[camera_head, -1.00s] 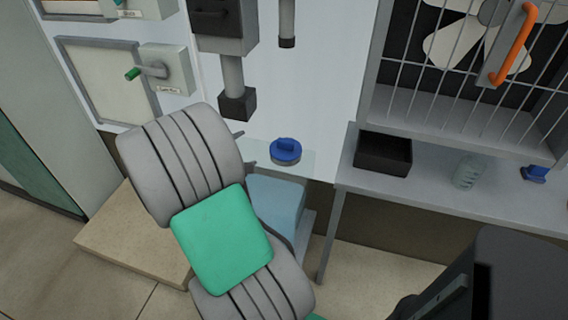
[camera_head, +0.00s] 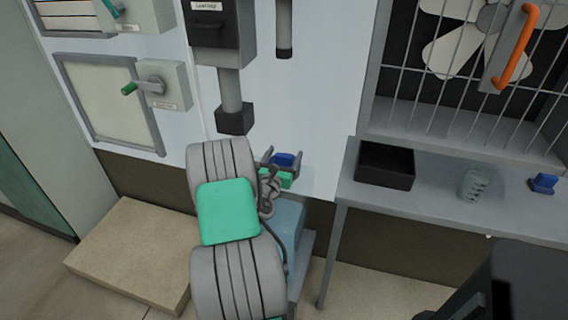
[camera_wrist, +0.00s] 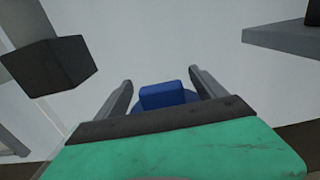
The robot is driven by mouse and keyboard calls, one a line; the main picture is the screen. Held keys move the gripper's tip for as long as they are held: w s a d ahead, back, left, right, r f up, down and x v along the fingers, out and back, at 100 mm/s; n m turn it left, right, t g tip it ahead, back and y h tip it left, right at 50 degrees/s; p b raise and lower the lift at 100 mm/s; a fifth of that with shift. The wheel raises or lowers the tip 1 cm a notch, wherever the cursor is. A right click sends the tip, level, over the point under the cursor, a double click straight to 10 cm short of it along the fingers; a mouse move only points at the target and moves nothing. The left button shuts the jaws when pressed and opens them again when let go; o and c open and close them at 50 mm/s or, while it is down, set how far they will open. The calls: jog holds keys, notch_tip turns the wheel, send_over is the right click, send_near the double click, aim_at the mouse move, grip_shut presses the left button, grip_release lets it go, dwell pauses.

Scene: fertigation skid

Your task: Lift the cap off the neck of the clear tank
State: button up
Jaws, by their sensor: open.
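The blue cap (camera_head: 284,160) is at the top of the clear tank (camera_head: 288,222), which shows pale blue behind my arm. My gripper (camera_head: 282,156) is open, with one finger on each side of the cap's raised blue grip. In the wrist view the blue cap (camera_wrist: 165,97) lies between the two grey fingers of my gripper (camera_wrist: 162,82), with a visible gap on both sides. The cap's round base shows below its grip. The tank's neck is hidden behind my gripper and the cap.
A grey bench (camera_head: 440,200) at the right holds a black bin (camera_head: 385,165), a clear bottle (camera_head: 474,184) and a small blue part (camera_head: 543,183). A dark pipe end (camera_head: 234,118) hangs above left of the cap. A beige block (camera_head: 130,250) sits on the floor.

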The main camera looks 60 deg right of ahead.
jog(key=shift+c, duration=0.4)
jog(key=c, duration=1.4)
